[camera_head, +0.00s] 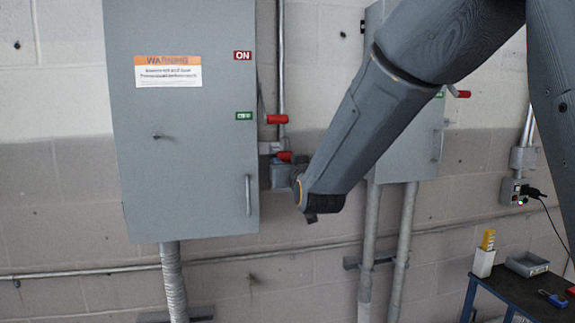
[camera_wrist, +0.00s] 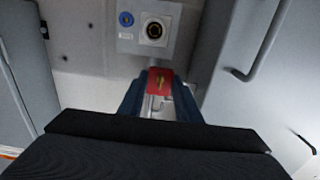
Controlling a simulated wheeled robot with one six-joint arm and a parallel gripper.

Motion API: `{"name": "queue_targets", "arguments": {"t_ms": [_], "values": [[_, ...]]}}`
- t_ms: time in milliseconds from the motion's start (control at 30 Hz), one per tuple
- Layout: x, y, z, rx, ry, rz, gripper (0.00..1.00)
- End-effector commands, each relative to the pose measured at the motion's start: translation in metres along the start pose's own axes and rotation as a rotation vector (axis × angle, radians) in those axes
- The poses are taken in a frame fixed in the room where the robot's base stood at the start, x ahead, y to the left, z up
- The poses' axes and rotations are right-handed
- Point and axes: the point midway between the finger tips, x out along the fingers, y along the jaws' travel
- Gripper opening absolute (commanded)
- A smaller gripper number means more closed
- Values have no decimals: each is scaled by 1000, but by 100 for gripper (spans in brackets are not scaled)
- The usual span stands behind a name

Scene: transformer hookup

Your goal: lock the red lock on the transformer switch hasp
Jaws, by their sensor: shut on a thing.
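The red lock (camera_wrist: 160,82) is between the dark blue fingers of my gripper (camera_wrist: 160,88) in the wrist view, which is shut on it. A pale metal shape shows just below it; I cannot tell if this is its shackle or the hasp. In the head view a red patch (camera_head: 285,156) shows at my gripper, beside the right edge of the transformer switch cabinet (camera_head: 185,120). The hasp area (camera_head: 272,147) is just above it, below the red switch handle (camera_head: 277,119), which is level with the OFF label. Whether the lock touches the hasp is not clear.
A second grey cabinet (camera_head: 412,150) stands to the right, behind my arm. A socket box (camera_wrist: 154,30) shows in the wrist view. A door handle (camera_head: 248,194) sticks out from the left cabinet. A dark table (camera_head: 515,293) with a tray (camera_head: 527,264) is at lower right.

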Motion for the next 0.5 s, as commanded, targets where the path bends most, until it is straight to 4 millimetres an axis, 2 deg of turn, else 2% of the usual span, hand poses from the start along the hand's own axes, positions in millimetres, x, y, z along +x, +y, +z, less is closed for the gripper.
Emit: {"name": "queue_targets", "arguments": {"t_ms": [500], "values": [[0,-4,0,0,1,-1,4]]}}
